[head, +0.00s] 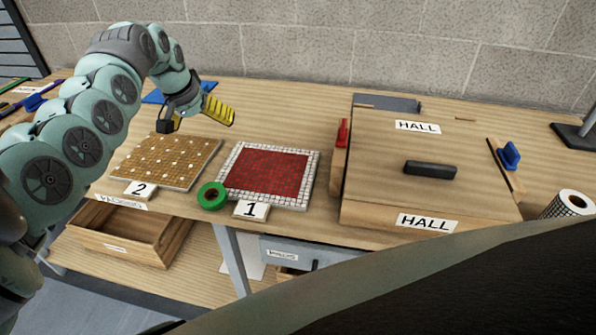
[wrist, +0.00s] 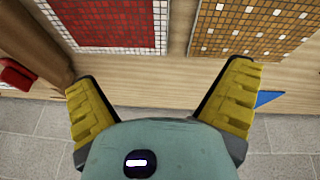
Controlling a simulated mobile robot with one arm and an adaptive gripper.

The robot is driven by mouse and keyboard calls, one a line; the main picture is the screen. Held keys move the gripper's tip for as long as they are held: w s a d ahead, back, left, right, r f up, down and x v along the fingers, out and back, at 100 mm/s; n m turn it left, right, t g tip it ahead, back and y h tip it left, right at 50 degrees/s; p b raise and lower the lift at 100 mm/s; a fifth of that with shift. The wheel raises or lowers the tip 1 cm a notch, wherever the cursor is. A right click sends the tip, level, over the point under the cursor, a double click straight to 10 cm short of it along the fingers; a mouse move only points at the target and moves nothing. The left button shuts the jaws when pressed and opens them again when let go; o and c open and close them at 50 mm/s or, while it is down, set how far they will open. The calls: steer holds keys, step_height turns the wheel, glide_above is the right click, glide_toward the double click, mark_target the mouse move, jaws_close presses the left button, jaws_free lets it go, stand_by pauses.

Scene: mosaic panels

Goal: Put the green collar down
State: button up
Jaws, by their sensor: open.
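The green collar (head: 211,196) is a ring lying on the bench at the front left corner of the red mosaic panel (head: 314,160), beside the card marked 1 (head: 251,210). My gripper (head: 218,109), with yellow fingers, is above the back of the bench, behind the tan panel (head: 211,150), and apart from the collar. In the wrist view my gripper (wrist: 165,105) has its fingers spread wide with nothing between them. The collar is not in the wrist view.
A large wooden box marked HALL (head: 385,160) fills the right of the bench. An open drawer (head: 105,237) sticks out below the front left edge. A roll (head: 572,203) stands at the far right. A blue sheet (head: 155,97) lies behind the tan panel.

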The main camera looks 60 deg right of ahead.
steer(key=s+a+m+y, duration=0.2)
steer(key=s+a+y, duration=0.2)
steer(key=s+a, duration=0.15)
steer(key=p, duration=0.3)
glide_toward(211, 195)
steer(key=shift+s+a+f+g, duration=0.1)
steer(key=shift+s+f+g, duration=0.1)
steer(key=shift+s+f, duration=0.35)
steer(key=shift+s+a+f+g, duration=0.1)
steer(key=shift+s+f+g, duration=0.2)
steer(key=shift+f, duration=0.35)
steer(key=shift+w+f, duration=0.1)
steer(key=shift+f, duration=0.8)
steer(key=shift+w+f, duration=0.15)
steer(key=shift+f, duration=0.75)
steer(key=shift+f+b, duration=0.6)
steer(key=shift+f, duration=0.5)
steer(key=shift+w+a, duration=0.1)
steer(key=c, duration=1.3)
steer(key=shift+r, duration=0.1)
